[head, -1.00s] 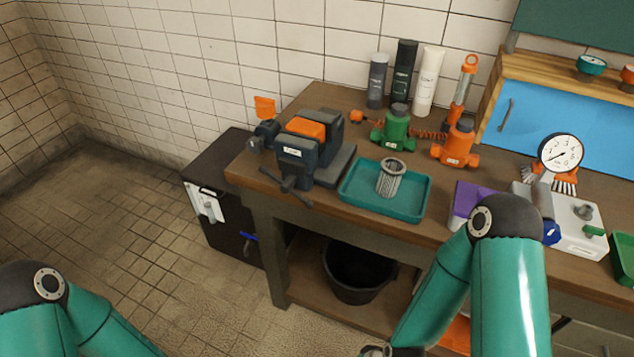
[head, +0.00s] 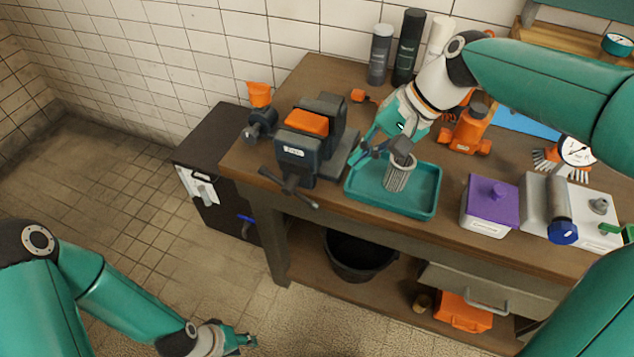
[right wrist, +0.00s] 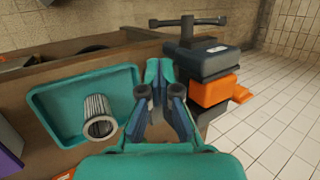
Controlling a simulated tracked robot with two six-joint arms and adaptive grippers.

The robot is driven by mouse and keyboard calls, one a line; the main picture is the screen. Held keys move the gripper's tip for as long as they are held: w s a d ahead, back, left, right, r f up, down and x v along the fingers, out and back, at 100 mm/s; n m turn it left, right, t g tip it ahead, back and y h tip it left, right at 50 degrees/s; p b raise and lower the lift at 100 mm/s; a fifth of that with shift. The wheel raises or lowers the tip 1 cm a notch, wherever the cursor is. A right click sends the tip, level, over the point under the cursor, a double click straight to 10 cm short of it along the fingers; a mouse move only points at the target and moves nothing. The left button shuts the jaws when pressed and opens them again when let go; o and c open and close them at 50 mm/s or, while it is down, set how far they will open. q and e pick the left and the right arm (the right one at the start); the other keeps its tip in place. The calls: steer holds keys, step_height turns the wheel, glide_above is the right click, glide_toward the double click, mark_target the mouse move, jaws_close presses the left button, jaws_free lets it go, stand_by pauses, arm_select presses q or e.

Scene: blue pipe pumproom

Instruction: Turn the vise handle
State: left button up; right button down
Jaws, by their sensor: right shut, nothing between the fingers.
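The dark grey-blue vise (head: 297,160) stands at the left end of the workbench, with an orange block on top. Its handle (head: 290,187), a thin bar with knobbed ends, crosses the screw at the vise's front. In the right wrist view the vise (right wrist: 210,62) is right of the fingers, and the handle (right wrist: 188,21) is beyond them at the top. My right gripper (head: 360,158) is shut and empty, just right of the vise and above the teal tray's left end, apart from the handle. My left gripper (head: 246,340) is low over the floor; its finger gap is unclear.
The teal tray (head: 425,208) holds a metal mesh cylinder (head: 398,176). A purple-lidded box (head: 490,203) and an orange fitting (head: 466,133) are further right. A black bucket (head: 355,258) stands on the lower shelf.

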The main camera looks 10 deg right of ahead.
mark_target(308, 200)
steer(key=x, duration=0.7)
steer(key=p+x, duration=0.1)
steer(key=x, duration=0.5)
steer(key=shift+a+f, duration=0.15)
steer(key=shift+a, duration=0.3)
